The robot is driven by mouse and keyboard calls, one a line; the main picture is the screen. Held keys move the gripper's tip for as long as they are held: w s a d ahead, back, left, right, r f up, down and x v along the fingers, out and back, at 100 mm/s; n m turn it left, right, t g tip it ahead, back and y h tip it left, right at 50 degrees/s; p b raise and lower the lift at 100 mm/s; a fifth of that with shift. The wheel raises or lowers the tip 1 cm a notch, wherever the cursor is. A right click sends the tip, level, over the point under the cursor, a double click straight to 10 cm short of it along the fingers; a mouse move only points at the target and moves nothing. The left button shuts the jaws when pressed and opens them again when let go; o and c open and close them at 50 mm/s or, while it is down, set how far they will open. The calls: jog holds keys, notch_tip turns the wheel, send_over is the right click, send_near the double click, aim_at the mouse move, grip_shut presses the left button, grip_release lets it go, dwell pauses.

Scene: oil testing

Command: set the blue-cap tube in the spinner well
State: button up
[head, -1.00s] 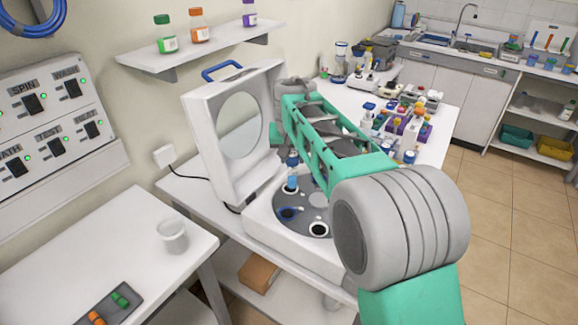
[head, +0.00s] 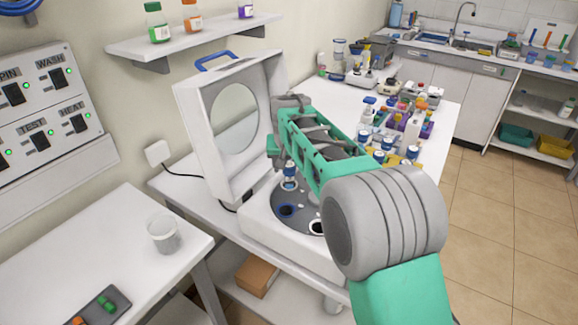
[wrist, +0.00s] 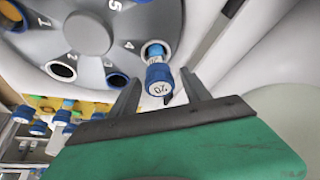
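The blue-cap tube (wrist: 158,78) stands in a spinner well beside the number 4 in the wrist view, its cap marked 20. In the head view the tube (head: 289,175) looks upright on the grey spinner disc (head: 302,200). My gripper (wrist: 160,80) has a finger on each side of the cap, with gaps showing, so it is open around the tube. The fingertips are mostly hidden behind my arm in the head view. A blue-rimmed well (head: 287,210) and a white-rimmed well (head: 317,227) stand empty.
The spinner's lid (head: 225,125) stands open behind the disc. A yellow rack (wrist: 90,106) with more blue-cap tubes lies beside the spinner. Crowded bottles (head: 412,125) fill the bench at right. A clear beaker (head: 163,234) stands on the left table.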

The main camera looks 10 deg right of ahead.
jog(key=v, duration=1.2)
jog(key=shift+b, duration=0.3)
